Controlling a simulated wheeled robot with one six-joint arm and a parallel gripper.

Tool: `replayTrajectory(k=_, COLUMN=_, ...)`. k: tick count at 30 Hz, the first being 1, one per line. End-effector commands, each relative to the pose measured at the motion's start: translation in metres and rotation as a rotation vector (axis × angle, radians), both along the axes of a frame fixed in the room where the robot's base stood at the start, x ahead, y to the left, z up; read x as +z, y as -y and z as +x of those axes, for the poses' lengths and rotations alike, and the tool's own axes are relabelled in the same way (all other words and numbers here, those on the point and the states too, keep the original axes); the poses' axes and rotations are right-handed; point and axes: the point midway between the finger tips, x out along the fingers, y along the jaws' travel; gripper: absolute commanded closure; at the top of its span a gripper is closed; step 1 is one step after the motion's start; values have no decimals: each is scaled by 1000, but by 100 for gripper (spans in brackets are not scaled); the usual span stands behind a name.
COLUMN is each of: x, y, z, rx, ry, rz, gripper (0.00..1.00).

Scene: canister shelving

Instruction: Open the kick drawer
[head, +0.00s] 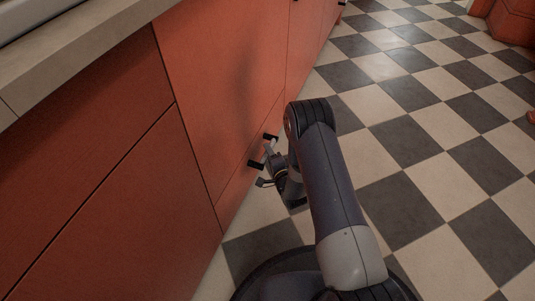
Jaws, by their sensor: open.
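The kick drawer (233,197) is the low red front along the floor, under a tall red door. Its front looks flush with the cabinet, so it appears closed. My gripper (263,151) is low beside this front, with its two dark fingertips apart, one farther and one nearer. The fingertips are close to the drawer's upper edge; I cannot tell whether they touch it. No handle on the drawer can be made out clearly, and my gripper and arm hide part of the low front.
A tall red door (215,95) rises above the drawer, with more red fronts (90,170) on the left under a pale countertop (70,45). The checkered floor (430,130) on the right is mostly clear. Red cabinetry (513,22) stands at the far right.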

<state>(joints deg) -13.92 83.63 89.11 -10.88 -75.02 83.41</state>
Motion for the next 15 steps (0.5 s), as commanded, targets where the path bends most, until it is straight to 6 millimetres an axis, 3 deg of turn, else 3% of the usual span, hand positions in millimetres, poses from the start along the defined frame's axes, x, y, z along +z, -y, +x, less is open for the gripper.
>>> replayTrajectory(k=6, x=-3, y=-8, z=16, rx=0, ry=0, rz=-1, gripper=59)
replayTrajectory(k=15, x=-3, y=-8, z=18, rx=0, ry=-2, rz=-1, gripper=59)
